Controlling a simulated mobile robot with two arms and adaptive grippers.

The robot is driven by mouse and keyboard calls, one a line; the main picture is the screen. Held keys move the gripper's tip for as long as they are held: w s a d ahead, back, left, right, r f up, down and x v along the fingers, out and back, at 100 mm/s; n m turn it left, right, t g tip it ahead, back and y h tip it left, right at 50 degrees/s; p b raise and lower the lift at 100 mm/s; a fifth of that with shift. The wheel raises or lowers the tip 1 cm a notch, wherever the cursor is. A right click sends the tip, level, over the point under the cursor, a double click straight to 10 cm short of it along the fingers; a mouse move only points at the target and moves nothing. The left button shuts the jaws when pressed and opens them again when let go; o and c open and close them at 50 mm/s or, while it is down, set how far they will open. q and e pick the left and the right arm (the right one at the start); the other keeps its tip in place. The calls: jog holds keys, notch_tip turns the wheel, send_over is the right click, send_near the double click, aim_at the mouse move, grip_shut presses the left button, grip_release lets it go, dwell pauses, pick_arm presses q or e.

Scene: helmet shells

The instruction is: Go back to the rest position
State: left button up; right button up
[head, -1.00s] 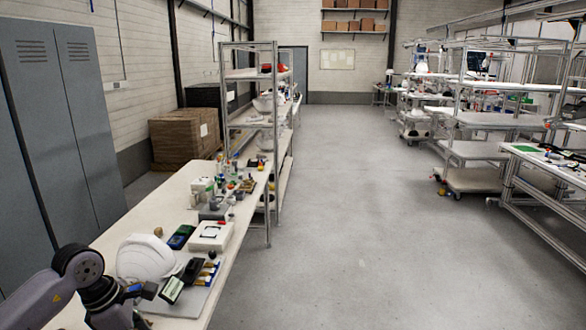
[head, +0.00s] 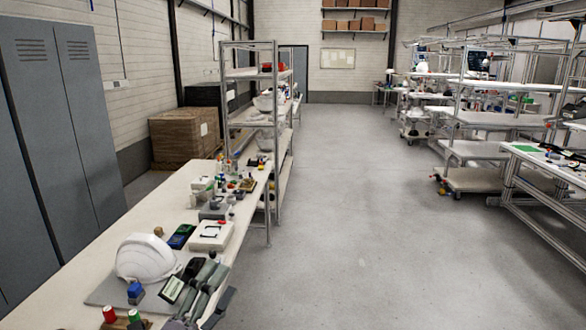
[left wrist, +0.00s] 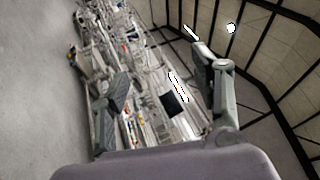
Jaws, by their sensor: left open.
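My left gripper (head: 205,272) shows at the bottom of the head view, over the front edge of the workbench, with its fingers pointing away from me. It is apart from the white helmet shell (head: 145,258) on its left. In the left wrist view my left gripper (left wrist: 160,85) is open, with nothing between its two fingers; the room behind appears tilted on its side. My right gripper is in neither view.
The helmet shell rests on a grey mat (head: 103,292) on the long bench (head: 62,308). A small screen device (head: 172,289), a blue item (head: 136,292) and a white box (head: 211,236) are close by. The grey aisle floor (head: 345,230) is clear.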

pick_arm(q)
jog(key=s+a+f+n+g+y, duration=0.3)
jog(key=a+f+n+y, duration=0.2)
jog(key=f+n, duration=0.2)
jog(key=s+a+f+n+g+y, duration=0.2)
jog(key=a+f+n+y, duration=0.25)
jog(key=f+n, duration=0.35)
jog(key=s+d+f+n+g, duration=0.1)
jog(key=s+f+n+g, duration=0.2)
jog(key=s+f+g, duration=0.6)
jog(key=s+d+f+n+g, duration=0.1)
jog(key=s+f+n+g, duration=0.3)
jog(key=s, duration=0.8)
jog(key=s+f+m+b, duration=0.1)
jog(key=s+f+b, duration=0.15)
jog(key=f, duration=1.45)
jog(key=s+f+b, duration=0.1)
jog(key=f+b, duration=0.2)
jog(key=f, duration=1.4)
jog(key=s+a+f+b, duration=0.2)
jog(key=s+f+b, duration=0.2)
jog(key=s+f, duration=1.2)
notch_tip(320, 180, down, 3)
jog(key=shift+a+f+g, duration=0.15)
jog(key=shift+a+g, duration=0.25)
